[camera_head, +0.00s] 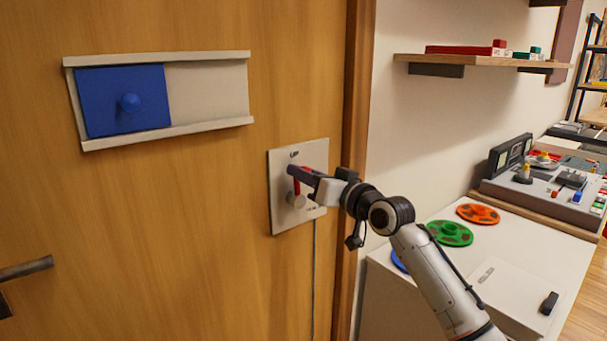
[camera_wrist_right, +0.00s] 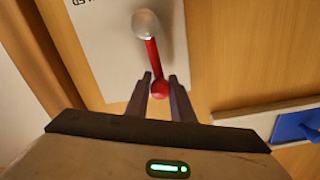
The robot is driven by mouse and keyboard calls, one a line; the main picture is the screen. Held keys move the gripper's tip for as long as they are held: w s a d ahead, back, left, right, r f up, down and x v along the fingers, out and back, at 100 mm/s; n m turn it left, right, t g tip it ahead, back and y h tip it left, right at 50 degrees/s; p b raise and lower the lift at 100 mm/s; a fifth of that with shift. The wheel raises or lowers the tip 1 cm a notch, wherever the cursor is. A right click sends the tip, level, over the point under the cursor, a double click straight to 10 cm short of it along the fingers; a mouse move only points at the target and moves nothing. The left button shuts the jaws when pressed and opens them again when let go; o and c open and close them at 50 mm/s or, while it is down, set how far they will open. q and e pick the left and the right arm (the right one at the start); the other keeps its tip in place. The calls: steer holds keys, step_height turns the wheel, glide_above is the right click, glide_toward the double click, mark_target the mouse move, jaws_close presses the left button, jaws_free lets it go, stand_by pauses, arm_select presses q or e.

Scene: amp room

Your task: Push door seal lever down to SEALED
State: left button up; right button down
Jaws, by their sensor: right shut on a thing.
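The door seal lever is a red rod on a pale wall plate (camera_head: 283,208) mounted on the wooden door. Its red rod (camera_wrist_right: 152,62) runs from a grey round pivot (camera_wrist_right: 147,25) to a red ball end (camera_wrist_right: 160,88). In the head view the pivot (camera_head: 297,200) sits low and the rod points up, towards a small label at the plate's top. My right gripper (camera_head: 296,172) is shut on the lever's ball end; in the wrist view its two dark fingers (camera_wrist_right: 160,84) flank the ball. My left gripper is not in view.
A blue sliding panel with a knob (camera_head: 128,102) sits in a pale rail frame at the upper left. A dark door handle (camera_head: 27,268) is at the lower left. Right of the door frame (camera_head: 356,110) are a white cabinet, coloured reels (camera_head: 450,233) and a shelf (camera_head: 480,61).

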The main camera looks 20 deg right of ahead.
steer(key=shift+w+d+m+p, duration=0.15)
steer(key=shift+d+m+p, duration=0.2)
steer(key=shift+m, duration=0.35)
steer(key=w+d+f+m, duration=0.2)
steer(key=d+f+m, duration=0.5)
steer(key=m, duration=0.9)
steer(key=shift+w+p, duration=0.35)
steer(key=shift+p, duration=0.05)
steer(key=shift+d+f+m, duration=0.1)
steer(key=shift+f+m, duration=0.05)
steer(key=shift+m, duration=0.15)
steer(key=c, duration=1.5)
jaws_free()
steer(key=shift+c, duration=0.2)
steer(key=shift+d, duration=0.1)
steer(key=shift+f, duration=0.1)
